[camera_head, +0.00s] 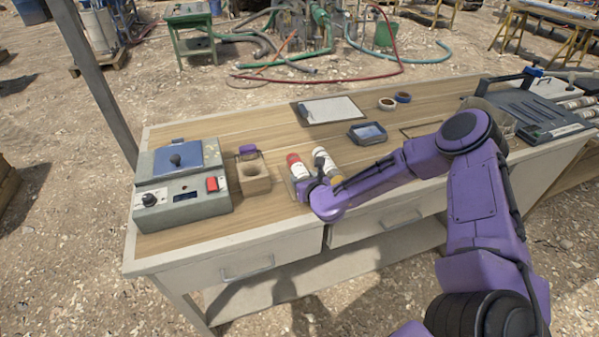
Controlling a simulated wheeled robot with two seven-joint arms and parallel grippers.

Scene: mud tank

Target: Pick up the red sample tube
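The red sample tube (297,167), white with a red cap, is on the wooden-topped table, left of a white tube with a dark end (325,163). My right gripper (304,186) is at the near end of the red tube, very close to it or touching. The fingers are small and partly hidden by the wrist, so I cannot tell whether they are open or shut on it. The tube's lower end is partly hidden. My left gripper is not in view.
Left of the tubes is a wooden holder (254,181) with a purple-capped tube (247,151), then a grey-blue machine (181,181). Behind are a clipboard (327,110), a blue-framed device (367,133) and tape rolls (387,103). A dark case (528,107) stands at right.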

